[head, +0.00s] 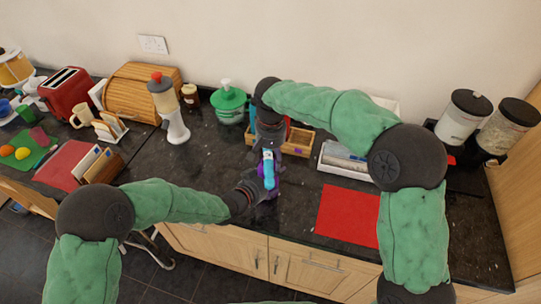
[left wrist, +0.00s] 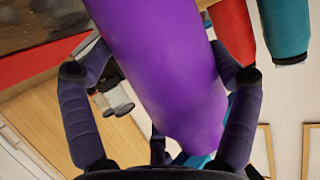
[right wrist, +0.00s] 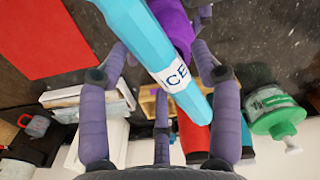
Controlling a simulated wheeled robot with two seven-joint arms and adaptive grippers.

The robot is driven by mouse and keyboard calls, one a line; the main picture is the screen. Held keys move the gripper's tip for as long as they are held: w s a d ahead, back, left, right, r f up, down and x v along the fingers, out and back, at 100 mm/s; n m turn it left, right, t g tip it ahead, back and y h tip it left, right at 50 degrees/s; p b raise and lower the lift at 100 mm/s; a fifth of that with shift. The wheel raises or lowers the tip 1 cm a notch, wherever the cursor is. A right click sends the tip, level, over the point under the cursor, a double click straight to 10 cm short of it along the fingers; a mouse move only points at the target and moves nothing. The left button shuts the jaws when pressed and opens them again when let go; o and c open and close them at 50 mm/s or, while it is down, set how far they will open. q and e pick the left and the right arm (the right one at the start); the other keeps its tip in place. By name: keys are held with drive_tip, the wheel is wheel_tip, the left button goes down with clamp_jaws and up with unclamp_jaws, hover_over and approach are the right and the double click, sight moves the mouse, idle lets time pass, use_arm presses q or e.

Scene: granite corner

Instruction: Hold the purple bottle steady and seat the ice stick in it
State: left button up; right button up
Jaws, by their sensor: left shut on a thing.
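The purple bottle (left wrist: 165,70) fills the middle of the left wrist view, between the fingers of my left gripper (left wrist: 158,80), which is shut on it. In the head view the left gripper (head: 256,188) comes in low from the left. The light-blue ice stick (head: 269,172) shows there above the counter, overlapping the bottle. In the right wrist view the ice stick (right wrist: 143,38), with a white ICE label, slants between the fingers of my right gripper (right wrist: 158,62), which appears shut on it. The bottle (right wrist: 174,28) is partly behind the stick. The bottle's mouth is not clearly seen.
A red mat (head: 347,216) lies to the right on the dark counter. A wooden tray (head: 298,140), a green-lidded jar (head: 229,105) and a white box (head: 343,160) stand behind. A white dispenser (head: 177,125) is to the left. The counter left of the bottle is mostly clear.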

sight(272, 163)
wheel_tip(272, 163, up, 12)
idle(0.6)
drive_tip(key=shift+o, duration=0.5)
drive_tip(key=f, duration=0.4)
drive_tip(key=s+f, duration=0.1)
drive_tip(key=f, duration=0.3)
drive_tip(key=s+f, duration=0.1)
drive_tip(key=f, duration=0.3)
drive_tip(key=shift+s, duration=0.1)
